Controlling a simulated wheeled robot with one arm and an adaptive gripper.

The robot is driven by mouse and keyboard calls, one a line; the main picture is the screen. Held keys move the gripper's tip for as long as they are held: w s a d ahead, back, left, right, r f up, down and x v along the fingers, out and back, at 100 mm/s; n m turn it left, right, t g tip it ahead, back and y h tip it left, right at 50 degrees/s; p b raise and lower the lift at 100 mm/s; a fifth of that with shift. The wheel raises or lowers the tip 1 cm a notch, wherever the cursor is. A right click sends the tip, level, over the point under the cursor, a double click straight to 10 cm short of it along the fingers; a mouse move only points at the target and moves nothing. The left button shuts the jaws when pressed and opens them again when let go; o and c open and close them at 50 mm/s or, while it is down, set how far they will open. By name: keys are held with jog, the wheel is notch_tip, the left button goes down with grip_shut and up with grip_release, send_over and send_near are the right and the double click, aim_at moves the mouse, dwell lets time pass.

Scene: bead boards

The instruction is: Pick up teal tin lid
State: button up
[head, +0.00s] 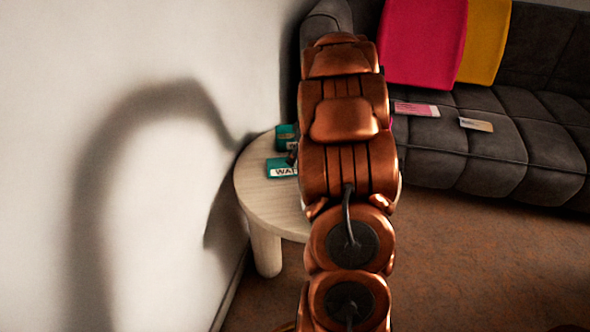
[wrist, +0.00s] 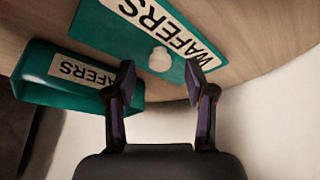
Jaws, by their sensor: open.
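The teal tin lid (wrist: 128,44) lies on the table, a flat teal panel with white WAFERS labels and a small pale knob (wrist: 160,59). In the head view a teal piece with a partly covered label, seemingly the lid (head: 282,168), shows left of my arm. My gripper (wrist: 159,80) is open and empty, its fingertips over the lid's near edge. The knob appears just beyond the gap between them; I cannot tell the height. A teal box labelled WAFERS (wrist: 40,78) stands left of the lid, partly behind the left finger.
The round pale wooden table (head: 262,203) stands by the white wall (head: 120,60). A dark grey sofa (head: 520,150) with pink and yellow cushions stands behind to the right. My arm hides much of the table top. Brown floor (head: 490,270) is clear at the right.

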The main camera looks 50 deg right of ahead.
jog(key=shift+x, duration=0.8)
grip_shut()
